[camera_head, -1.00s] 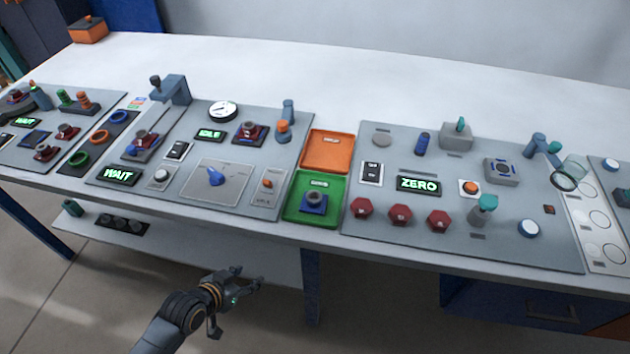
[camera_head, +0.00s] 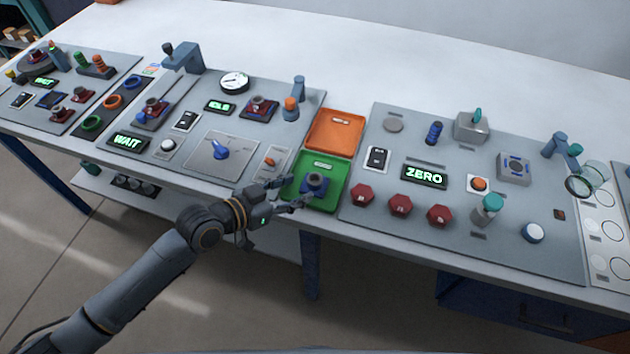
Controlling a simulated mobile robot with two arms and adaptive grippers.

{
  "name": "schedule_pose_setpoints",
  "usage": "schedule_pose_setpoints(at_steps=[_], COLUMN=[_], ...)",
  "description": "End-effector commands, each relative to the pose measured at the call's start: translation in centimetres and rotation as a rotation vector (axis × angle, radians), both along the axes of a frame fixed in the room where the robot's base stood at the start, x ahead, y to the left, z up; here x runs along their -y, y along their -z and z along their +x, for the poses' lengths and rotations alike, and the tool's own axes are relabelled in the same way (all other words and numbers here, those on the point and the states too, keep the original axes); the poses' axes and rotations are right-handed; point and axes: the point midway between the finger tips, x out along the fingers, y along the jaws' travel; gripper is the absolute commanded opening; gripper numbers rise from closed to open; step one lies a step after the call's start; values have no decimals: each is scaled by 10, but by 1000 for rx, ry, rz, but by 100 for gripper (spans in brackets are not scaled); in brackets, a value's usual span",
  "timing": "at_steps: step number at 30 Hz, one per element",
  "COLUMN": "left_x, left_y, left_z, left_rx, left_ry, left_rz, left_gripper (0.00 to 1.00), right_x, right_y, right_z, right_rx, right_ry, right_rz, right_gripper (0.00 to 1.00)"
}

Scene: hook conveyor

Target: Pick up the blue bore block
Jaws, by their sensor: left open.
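A blue block with a dark grey round bore piece on top (camera_head: 314,184) sits in the green tray (camera_head: 332,203) at the front edge of the table. It stands upright. My left gripper (camera_head: 291,194) is open and empty just left of this block, its fingers pointing right over the tray's left edge. One finger is on the far side and one on the near side. I cannot tell whether a finger touches the block. My right gripper is not in view.
An orange tray (camera_head: 334,133) lies behind the green one. A panel with a dial knob (camera_head: 221,152) is on the left; red hexagonal knobs (camera_head: 362,194) and a ZERO display (camera_head: 425,175) are on the right. The back of the table is clear.

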Motion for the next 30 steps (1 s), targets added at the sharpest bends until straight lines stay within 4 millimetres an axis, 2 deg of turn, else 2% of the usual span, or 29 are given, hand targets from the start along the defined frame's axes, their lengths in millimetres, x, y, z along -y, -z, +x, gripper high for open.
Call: schedule_pose_setpoints(at_steps=[3, 11, 18, 28, 30], left_x=[12, 26, 49, 53, 53], left_y=[6, 12, 25, 29, 29], left_z=[12, 24, 46, 50, 50], left_rx=[0, -1, 0, -1, -1], left_ry=[-1, -1, -1, 0, 0], left_rz=[-1, -2, -1, 1, 1], left_gripper=[51, 51, 51, 51, 36], right_x=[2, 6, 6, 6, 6], right_y=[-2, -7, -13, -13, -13], right_z=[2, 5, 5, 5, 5], right_rx=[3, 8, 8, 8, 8], right_ry=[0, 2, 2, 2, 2], right_rz=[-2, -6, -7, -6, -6], right_gripper=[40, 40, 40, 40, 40])
